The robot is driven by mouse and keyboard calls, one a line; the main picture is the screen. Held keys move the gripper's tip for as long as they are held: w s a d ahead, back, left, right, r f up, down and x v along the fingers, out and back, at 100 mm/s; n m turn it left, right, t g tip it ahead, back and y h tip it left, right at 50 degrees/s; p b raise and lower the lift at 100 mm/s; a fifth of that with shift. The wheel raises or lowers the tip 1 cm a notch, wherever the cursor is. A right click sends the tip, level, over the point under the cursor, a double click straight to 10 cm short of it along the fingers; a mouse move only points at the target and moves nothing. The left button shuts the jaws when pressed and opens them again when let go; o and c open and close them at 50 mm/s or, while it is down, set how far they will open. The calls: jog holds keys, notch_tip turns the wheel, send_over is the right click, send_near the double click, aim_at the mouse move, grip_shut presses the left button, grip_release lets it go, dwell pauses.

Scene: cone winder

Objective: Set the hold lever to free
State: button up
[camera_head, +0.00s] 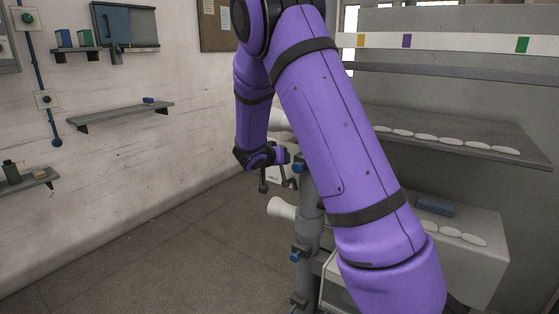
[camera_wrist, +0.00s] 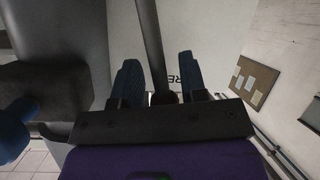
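My gripper (camera_head: 276,184) is at the grey post of the machine in the head view, small and partly behind my arm. In the wrist view my gripper (camera_wrist: 159,82) has its two dark blue fingers apart. A dark grey rod (camera_wrist: 150,45), which looks like the hold lever, runs down between the fingers, with narrow gaps on both sides. Its lower end is hidden near the gripper body. I cannot make out the lever's setting in the head view.
In the wrist view a dark block (camera_wrist: 45,95) with a blue knob (camera_wrist: 12,132) is close on the left. Machine shelves (camera_head: 470,135) with white pieces are at right. The floor (camera_head: 180,250) at left is clear.

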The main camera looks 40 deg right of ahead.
jog(key=shift+a, duration=0.1)
jog(key=v, duration=1)
jog(key=shift+s+a, duration=0.15)
jog(key=shift+a, duration=0.15)
jog(key=shift+r, duration=0.1)
